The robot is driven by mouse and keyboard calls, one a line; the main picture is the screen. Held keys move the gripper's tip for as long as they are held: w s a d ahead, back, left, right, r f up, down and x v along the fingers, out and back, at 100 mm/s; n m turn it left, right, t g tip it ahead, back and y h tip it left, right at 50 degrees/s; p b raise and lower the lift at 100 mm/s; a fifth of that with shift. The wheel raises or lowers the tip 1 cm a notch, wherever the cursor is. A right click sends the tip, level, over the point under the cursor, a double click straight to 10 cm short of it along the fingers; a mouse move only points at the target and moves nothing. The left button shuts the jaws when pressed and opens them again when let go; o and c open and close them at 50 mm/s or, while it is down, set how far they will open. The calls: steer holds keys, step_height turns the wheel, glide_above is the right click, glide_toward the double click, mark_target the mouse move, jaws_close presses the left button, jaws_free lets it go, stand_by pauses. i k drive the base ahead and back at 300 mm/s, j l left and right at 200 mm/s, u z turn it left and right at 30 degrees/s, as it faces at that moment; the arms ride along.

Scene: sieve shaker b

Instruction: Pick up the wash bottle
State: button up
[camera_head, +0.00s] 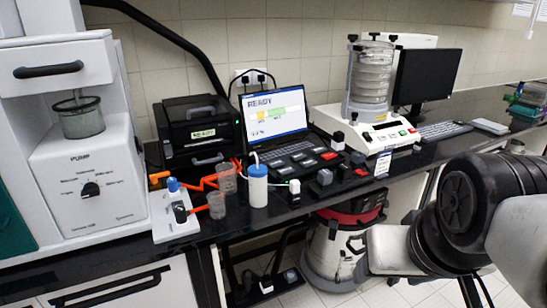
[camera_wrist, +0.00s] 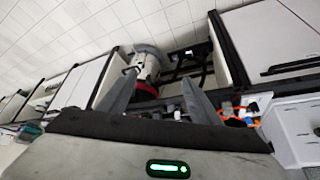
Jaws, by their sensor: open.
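The wash bottle (camera_head: 258,188) is a white bottle with a blue cap and a thin bent spout. It stands upright near the front edge of the black bench, in front of the laptop. My gripper (camera_wrist: 158,77) is open and empty in the wrist view, its two dark fingers spread apart. In the head view my arm is at the right, in front of the bench and well away from the bottle. I cannot pick out the bottle for certain in the wrist view.
The sieve shaker (camera_head: 370,78) stands to the right. A red-topped vacuum drum (camera_head: 330,252) is on the floor below the bench.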

mark_target(258, 187)
steer(key=i+l+u, duration=0.15)
steer(key=i, duration=0.2)
steer(key=i+l+u, duration=0.1)
steer(key=i, duration=0.25)
steer(key=u, duration=1.85)
